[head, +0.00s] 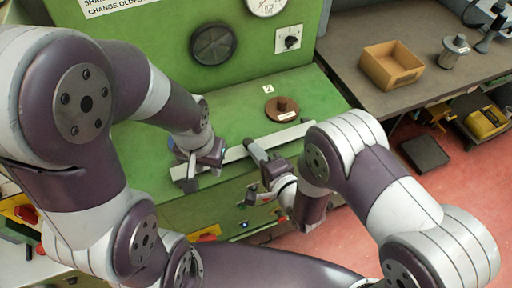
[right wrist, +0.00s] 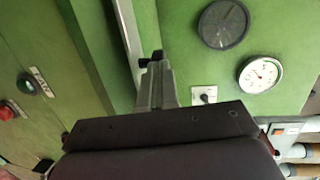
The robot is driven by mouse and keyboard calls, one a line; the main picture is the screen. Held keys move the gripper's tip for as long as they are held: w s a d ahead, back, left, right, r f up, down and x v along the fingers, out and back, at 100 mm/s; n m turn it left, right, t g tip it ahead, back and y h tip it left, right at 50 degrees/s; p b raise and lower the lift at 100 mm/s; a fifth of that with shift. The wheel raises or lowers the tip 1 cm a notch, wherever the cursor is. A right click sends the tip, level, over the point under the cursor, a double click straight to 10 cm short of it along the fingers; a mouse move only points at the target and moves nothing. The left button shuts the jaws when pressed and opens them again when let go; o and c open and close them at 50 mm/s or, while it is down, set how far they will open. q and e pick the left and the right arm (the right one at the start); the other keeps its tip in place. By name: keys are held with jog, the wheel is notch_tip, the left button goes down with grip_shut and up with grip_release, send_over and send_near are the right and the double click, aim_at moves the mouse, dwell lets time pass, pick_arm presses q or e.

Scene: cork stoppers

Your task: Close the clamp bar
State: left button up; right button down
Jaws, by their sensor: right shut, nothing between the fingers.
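The clamp bar looks to be the long pale metal strip (head: 236,154) lying slantwise across the front of the green bench top; part of it also seems to show as a pale strip in the right wrist view (right wrist: 129,38). My right gripper (head: 251,146) is shut and empty, with its tip over or close to the bar's middle; I cannot tell if they touch. It also shows in the right wrist view (right wrist: 150,60). My left gripper (head: 190,181) points down at the bar's left end. Its finger gap is not clear, and it hides part of the bar.
A brown round lid with a knob (head: 282,108) sits on the green top behind the bar, near a "2" label. The green panel behind carries a dial (head: 267,4) and a dark round disc (head: 212,44). A tan box (head: 392,66) and metal canister (head: 454,51) stand on the right bench.

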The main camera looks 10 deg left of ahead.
aim_at(251, 141)
jog(key=x, duration=0.1)
jog(key=b+x, duration=0.1)
jog(key=x, duration=0.1)
jog(key=shift+w+r, duration=0.2)
jog(key=shift+w, duration=0.25)
jog(key=shift+w+a, duration=0.2)
jog(key=shift+w, duration=0.05)
jog(key=shift+r, duration=0.25)
